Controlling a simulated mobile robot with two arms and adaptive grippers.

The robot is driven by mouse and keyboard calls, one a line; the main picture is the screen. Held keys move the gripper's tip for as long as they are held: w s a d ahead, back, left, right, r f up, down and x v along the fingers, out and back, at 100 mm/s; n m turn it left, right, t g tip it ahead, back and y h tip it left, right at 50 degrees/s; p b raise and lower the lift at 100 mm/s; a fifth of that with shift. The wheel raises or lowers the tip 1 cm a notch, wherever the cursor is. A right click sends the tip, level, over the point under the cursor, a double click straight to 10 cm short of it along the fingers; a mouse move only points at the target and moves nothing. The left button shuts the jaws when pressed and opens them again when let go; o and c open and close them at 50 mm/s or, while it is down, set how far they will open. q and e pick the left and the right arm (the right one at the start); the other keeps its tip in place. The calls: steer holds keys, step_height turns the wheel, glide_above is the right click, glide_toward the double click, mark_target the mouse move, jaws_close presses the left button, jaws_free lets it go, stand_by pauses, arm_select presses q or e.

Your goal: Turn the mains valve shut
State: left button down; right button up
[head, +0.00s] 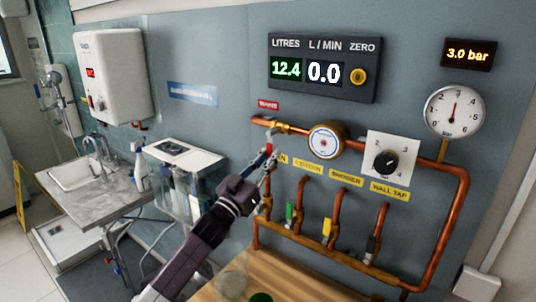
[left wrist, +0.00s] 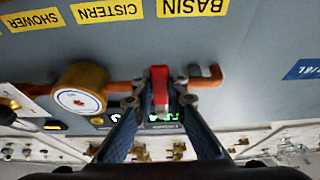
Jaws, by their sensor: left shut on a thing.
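The mains valve (head: 282,127) is a brass fitting on the copper pipe, below a red MAINS label (head: 268,105). Its red lever (head: 269,148) points down, across the line of the pipe. My left gripper (head: 268,158) reaches up to the lever from below and is shut on it. The left wrist view, upside down, shows the red lever (left wrist: 160,92) between the two fingertips (left wrist: 158,98). The gripper hides part of the lever. The display (head: 322,70) reads 12.4 litres and 0.0 L/min. My right gripper is not in view.
A round water meter (head: 326,140) and a dial knob (head: 386,163) are right of the valve. Below are branch pipes with coloured levers, including green (head: 290,213) and yellow (head: 327,228). A pressure gauge (head: 454,110) is far right. A clear tank (head: 183,172) stands left.

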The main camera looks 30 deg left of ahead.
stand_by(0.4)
arm_select(q)
steer(key=c, duration=1.9)
jaws_free()
steer(key=shift+d, duration=0.1)
steer(key=v, duration=1.2)
